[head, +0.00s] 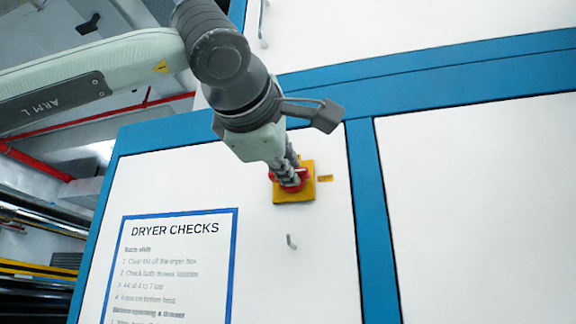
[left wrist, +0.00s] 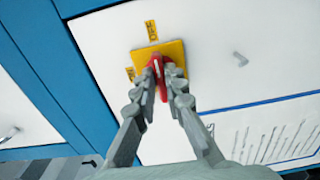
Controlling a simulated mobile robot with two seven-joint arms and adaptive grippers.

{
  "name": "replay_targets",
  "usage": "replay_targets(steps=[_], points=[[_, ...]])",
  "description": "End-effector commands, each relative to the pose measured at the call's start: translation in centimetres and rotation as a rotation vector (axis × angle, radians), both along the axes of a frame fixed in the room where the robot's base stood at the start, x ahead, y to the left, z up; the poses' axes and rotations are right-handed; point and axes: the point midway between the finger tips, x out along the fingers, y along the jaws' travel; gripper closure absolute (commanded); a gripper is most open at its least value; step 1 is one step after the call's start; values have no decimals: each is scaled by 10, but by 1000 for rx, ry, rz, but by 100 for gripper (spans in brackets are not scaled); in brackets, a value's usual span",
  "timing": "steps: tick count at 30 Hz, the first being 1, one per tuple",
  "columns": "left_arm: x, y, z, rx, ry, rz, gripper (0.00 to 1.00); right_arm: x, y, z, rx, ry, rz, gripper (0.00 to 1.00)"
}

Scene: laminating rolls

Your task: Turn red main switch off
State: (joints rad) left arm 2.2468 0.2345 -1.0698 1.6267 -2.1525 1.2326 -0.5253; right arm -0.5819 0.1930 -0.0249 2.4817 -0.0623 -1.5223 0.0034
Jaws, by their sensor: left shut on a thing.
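The red main switch (head: 303,174) sits on a square yellow plate (head: 294,195) on the white cabinet panel. My left gripper (head: 290,178) reaches it from above in the head view, and its fingers hide part of the switch. In the left wrist view the fingers of my left gripper (left wrist: 160,80) are shut on the red handle (left wrist: 159,75), one on each side. There the handle stands lengthwise, its upper end towards the small yellow label (left wrist: 151,30) above the plate (left wrist: 176,52). Another yellow label (left wrist: 130,73) lies left of the plate. I cannot read the labels surely. My right gripper is not in view.
A blue-framed "DRYER CHECKS" sign (head: 170,270) is on the panel at lower left. A small grey hook (head: 291,241) sticks out below the switch. Blue frame strips (head: 375,230) border the panel. A handle (head: 262,25) is on the upper panel.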

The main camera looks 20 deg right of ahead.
Motion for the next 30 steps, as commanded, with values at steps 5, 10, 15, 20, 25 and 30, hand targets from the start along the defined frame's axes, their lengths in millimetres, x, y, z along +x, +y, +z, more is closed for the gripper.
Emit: replay_targets(steps=[5,10,15,20,25,30], points=[[-1,-1,0,9,-7,-3,100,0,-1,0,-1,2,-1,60],[-1,-1,0,10,-7,-3,100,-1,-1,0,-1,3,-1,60],[-1,-1,-1,9,-6,-3,80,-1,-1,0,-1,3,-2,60],[-1,-1,0,8,-6,-2,68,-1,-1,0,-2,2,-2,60],[0,0,0,7,-5,-1,68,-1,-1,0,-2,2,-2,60],[-7,5,0,6,-5,0,68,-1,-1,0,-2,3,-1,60]])
